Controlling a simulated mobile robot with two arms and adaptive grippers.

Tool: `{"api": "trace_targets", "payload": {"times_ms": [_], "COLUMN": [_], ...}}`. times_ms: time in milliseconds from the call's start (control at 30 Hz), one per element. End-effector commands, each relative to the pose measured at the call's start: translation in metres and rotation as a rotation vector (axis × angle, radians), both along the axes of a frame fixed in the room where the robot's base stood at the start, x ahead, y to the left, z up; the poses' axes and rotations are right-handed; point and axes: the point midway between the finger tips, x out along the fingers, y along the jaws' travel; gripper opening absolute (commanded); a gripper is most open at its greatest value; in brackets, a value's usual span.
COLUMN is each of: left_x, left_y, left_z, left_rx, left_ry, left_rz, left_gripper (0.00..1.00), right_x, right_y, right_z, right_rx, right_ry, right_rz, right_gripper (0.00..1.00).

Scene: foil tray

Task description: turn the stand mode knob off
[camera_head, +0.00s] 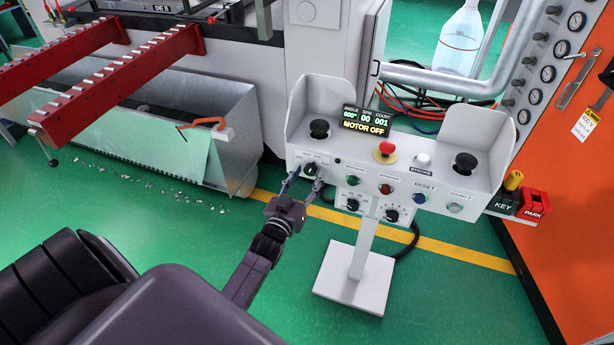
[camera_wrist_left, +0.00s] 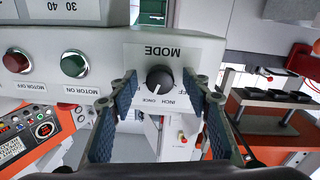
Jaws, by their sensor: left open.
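The mode knob (camera_head: 310,169) is a small black dial at the left end of the white control stand (camera_head: 358,268). In the left wrist view the mode knob (camera_wrist_left: 159,79) sits below the upside-down word MODE, with INCH and ONCE printed below it and part of another label at its right. Its white mark points down in that view. My left gripper (camera_head: 303,184) is in front of the knob. In the left wrist view its fingers (camera_wrist_left: 160,100) are open on either side of the knob, apart from it. My right gripper is not in view.
The stand's display (camera_head: 366,119) reads MOTOR OFF. A red mushroom button (camera_head: 386,148), several push buttons and other black knobs are close by on the panel. A foil tray bin (camera_head: 240,125) and red beams (camera_head: 120,80) stand at left. An orange cabinet (camera_head: 570,180) stands at right.

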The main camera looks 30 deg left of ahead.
Motion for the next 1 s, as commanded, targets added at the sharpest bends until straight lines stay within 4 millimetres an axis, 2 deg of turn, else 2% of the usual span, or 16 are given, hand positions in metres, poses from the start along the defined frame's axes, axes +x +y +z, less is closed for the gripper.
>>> {"api": "trace_targets", "payload": {"times_ms": [133, 500, 767, 1000], "left_x": [-0.0001, -0.0003, -0.0003, -0.0004], "left_y": [0.0000, 0.0000, -0.0001, 0.0003], "left_z": [0.0000, -0.0001, 0.0001, 0.0002], "left_rx": [0.000, 0.001, -0.022, -0.135], "left_ry": [0.000, 0.000, -0.006, -0.031], "left_rz": [0.000, 0.000, 0.000, 0.000], "left_gripper": [0.43, 0.03, 0.02, 0.02], "right_x": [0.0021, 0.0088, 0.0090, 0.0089], "right_y": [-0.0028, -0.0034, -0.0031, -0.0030], "right_z": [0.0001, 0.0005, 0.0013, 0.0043], "right_rx": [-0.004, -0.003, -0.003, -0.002], "right_ry": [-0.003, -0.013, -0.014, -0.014], "right_rz": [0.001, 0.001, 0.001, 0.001], "right_gripper": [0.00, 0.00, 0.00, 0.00]}}
